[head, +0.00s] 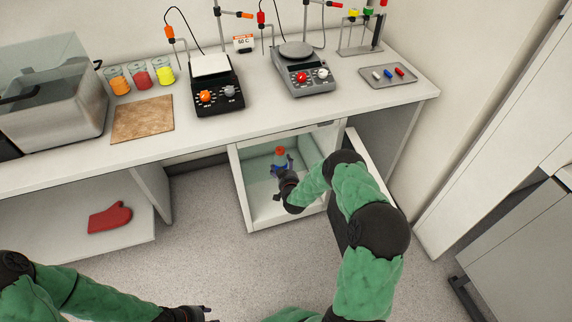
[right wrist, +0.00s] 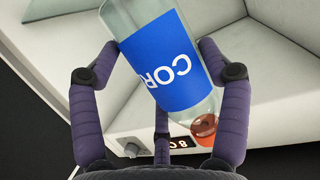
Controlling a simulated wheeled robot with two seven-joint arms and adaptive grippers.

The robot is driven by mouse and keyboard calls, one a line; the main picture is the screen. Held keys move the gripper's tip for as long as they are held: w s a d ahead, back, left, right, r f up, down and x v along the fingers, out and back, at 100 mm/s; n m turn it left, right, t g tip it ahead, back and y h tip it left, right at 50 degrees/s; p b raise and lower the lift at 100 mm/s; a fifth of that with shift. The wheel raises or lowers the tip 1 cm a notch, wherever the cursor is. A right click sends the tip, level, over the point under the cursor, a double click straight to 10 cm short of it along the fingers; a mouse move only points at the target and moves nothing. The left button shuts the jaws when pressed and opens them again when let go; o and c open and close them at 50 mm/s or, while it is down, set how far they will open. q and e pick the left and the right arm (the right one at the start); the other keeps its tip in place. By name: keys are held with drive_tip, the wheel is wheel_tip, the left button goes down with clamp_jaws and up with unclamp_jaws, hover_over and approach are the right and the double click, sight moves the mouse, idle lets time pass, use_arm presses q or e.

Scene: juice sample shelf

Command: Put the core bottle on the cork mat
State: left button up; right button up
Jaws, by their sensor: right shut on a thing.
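The core bottle (head: 280,154) is clear with a red-orange cap and a blue label. In the right wrist view the label of the bottle (right wrist: 160,62) reads "COR". My right gripper (head: 281,169) is shut on the bottle, its purple fingers around the label area, at the open drawer under the counter. I cannot tell whether the bottle touches the drawer floor. The cork mat (head: 142,119) is a brown square lying bare on the counter at the left. My left gripper (head: 205,313) is at the bottom edge, partly cut off, and its opening is unclear.
The white drawer (head: 248,206) is pulled out below the counter. Beakers with orange, red and yellow juice (head: 140,77) stand behind the mat. A grey bath (head: 50,110) is left of it, a black hot plate (head: 216,96) right. A red mitt (head: 109,218) lies on the low shelf.

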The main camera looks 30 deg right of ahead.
drive_tip(key=s+a+r+n+y, duration=0.1)
drive_tip(key=s+a+r, duration=0.3)
drive_tip(key=s+a, duration=0.2)
drive_tip(key=s+a+r+n+y, duration=0.1)
drive_tip(key=s+a+r+y, duration=0.1)
drive_tip(key=s+a+r, duration=0.2)
drive_tip(key=s+a+r+n+t+y, duration=0.1)
drive_tip(key=s+a+r, duration=0.3)
drive_tip(key=s+a, duration=0.4)
drive_tip(key=a+n+y, duration=0.1)
drive_tip(key=a, duration=0.2)
drive_tip(key=shift+a, duration=0.2)
